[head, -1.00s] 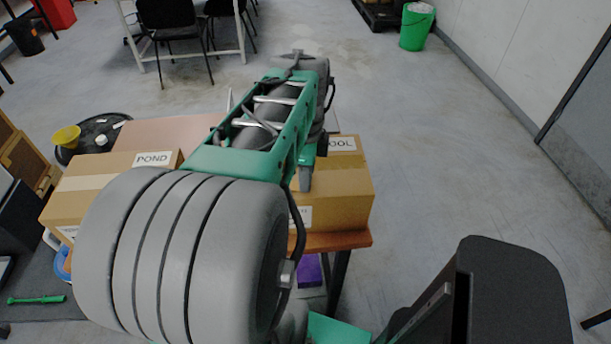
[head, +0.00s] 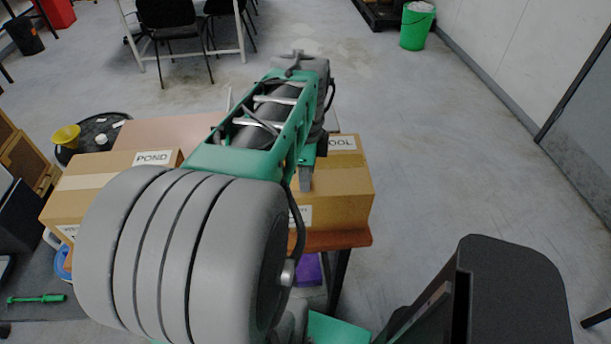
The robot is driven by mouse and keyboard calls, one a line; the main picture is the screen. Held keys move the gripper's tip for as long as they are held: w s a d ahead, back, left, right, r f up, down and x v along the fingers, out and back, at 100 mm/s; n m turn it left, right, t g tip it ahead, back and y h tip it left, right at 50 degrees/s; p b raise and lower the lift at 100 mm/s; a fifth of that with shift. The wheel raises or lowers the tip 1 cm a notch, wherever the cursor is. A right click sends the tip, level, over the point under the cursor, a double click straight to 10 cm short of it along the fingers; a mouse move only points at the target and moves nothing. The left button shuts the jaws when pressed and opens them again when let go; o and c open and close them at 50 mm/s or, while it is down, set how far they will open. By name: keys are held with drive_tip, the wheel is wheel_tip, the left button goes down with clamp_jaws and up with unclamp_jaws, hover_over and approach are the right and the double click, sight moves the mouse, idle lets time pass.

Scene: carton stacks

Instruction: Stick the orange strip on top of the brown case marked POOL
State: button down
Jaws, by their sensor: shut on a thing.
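The brown case marked POOL (head: 347,190) stands on the right end of a wooden-topped table. Only "OOL" of its top label shows past my arm. My gripper (head: 305,178) is mostly hidden behind my arm. A grey finger part of it shows over the left part of the POOL case's top, pointing down. I cannot tell whether it touches the case. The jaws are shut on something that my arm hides. No orange strip shows in this view.
A brown case marked POND (head: 110,167) stands to the left on the same table (head: 338,240). A yellow funnel-like item (head: 66,137) sits on a dark round lid (head: 95,130). Open floor lies to the right of the table. A green bucket (head: 416,28) stands far back.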

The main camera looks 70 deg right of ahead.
drive_tip(key=c, duration=1.4)
unclamp_jaws()
drive_tip(key=shift+f, duration=0.1)
drive_tip(key=shift+o, duration=0.2)
drive_tip(key=o, duration=0.4)
drive_tip(key=shift+r+p, duration=2.4)
drive_tip(key=shift+r, duration=0.65)
